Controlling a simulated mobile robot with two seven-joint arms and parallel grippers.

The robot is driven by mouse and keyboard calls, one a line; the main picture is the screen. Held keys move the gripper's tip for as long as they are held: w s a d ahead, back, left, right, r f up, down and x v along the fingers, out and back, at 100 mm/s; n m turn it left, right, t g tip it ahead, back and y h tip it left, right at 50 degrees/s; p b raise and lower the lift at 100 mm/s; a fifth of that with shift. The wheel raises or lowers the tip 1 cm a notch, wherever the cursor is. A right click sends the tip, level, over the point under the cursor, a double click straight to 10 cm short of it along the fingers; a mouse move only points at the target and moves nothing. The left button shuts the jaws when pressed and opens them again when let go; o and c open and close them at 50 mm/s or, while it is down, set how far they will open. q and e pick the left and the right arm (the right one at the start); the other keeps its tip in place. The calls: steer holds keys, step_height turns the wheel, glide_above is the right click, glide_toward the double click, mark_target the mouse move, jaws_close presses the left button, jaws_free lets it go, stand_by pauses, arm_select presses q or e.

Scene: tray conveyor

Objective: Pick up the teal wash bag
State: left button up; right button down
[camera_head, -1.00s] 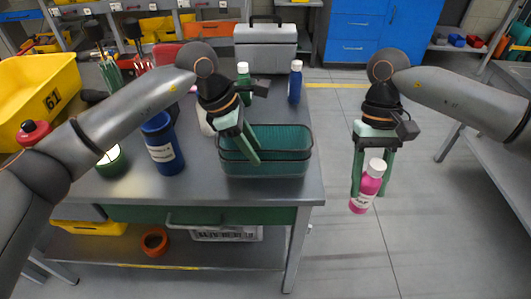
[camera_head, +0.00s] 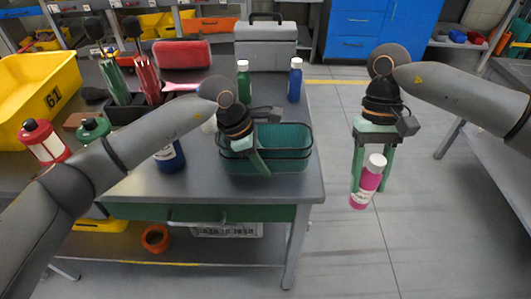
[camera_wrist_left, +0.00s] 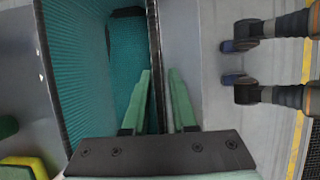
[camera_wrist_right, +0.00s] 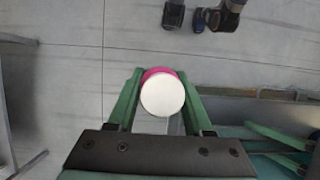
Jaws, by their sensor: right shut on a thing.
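I cannot make out a clear teal wash bag. The teal thing in view is an open basket (camera_head: 290,164) with a dark rim, near the front right corner of the grey table; its ribbed teal wall (camera_wrist_left: 75,60) fills the left wrist view. My left gripper (camera_head: 261,160) is at the basket's near side, fingers pointing down. In the left wrist view its fingers (camera_wrist_left: 160,75) are apart, one on each side of the dark rim. My right gripper (camera_head: 373,165) is shut on a pink bottle (camera_head: 366,187) with a white cap, held over the floor; the cap (camera_wrist_right: 162,95) shows between its fingers.
A red pouch (camera_head: 182,54), a grey toolbox (camera_head: 265,48), a green bottle (camera_head: 243,82) and a blue bottle (camera_head: 295,80) stand behind the basket. A blue container (camera_head: 170,158) is partly hidden by my left arm. A yellow bin (camera_head: 40,90) is at left.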

arm_select(q)
jaws_close()
stand_by(1.1)
